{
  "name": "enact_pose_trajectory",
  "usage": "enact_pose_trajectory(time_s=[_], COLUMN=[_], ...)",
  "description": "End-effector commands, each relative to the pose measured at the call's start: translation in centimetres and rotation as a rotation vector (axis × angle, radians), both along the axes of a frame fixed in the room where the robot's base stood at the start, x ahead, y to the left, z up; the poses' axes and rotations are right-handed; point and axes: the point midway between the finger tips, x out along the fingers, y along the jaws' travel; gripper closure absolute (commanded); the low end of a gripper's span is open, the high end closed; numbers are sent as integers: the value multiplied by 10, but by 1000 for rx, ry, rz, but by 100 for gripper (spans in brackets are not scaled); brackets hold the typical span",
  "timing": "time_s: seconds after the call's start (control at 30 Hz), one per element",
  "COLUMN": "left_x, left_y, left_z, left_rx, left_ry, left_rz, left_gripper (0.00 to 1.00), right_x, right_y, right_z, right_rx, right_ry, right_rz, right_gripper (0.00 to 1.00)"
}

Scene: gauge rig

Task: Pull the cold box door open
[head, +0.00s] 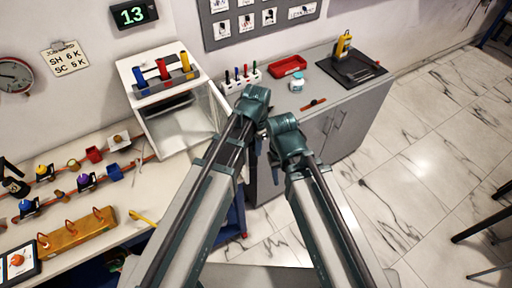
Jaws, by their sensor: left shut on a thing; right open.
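The cold box looks to be the white box (135,78) at the back of the left bench. It has a clear, see-through front panel, which looks like its door (208,104). How far that door stands open is unclear. My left gripper (262,133) is the higher one, to the right of the box. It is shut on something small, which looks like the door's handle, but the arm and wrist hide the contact. My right gripper (275,158) is open, lower and further right, apart from the box, its fingers mostly hidden by its wrist.
Blue, red and yellow-handled items stand on top of the box. A marker rack (241,80), red tray (289,66) and small jar (297,84) sit on the grey counter (335,95) behind my wrists. Small fittings crowd the left bench.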

Motion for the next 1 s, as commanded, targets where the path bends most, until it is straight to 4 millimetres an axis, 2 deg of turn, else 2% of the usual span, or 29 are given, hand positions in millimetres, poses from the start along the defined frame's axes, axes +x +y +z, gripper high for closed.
enact_pose_trajectory(time_s=[0.07,0.1,0.23,0.67,0.87,1.0], left_x=[0,0,0,0,1,1], left_y=[0,0,0,0,0,0], left_z=[0,0,0,4,20,38], left_rx=[-1,-1,-1,0,0,0], left_ry=[0,0,-1,-1,-1,-1], left_rz=[0,0,0,0,0,0], left_gripper=[100,80,56,55,55,55], right_x=[0,0,0,0,0,0], right_y=[0,0,0,0,0,0], right_z=[0,0,0,4,20,38], right_rx=[0,0,0,0,1,1], right_ry=[0,0,0,0,0,0], right_rz=[0,0,0,-1,-4,-7], right_gripper=[50,50,50,50,50,50])
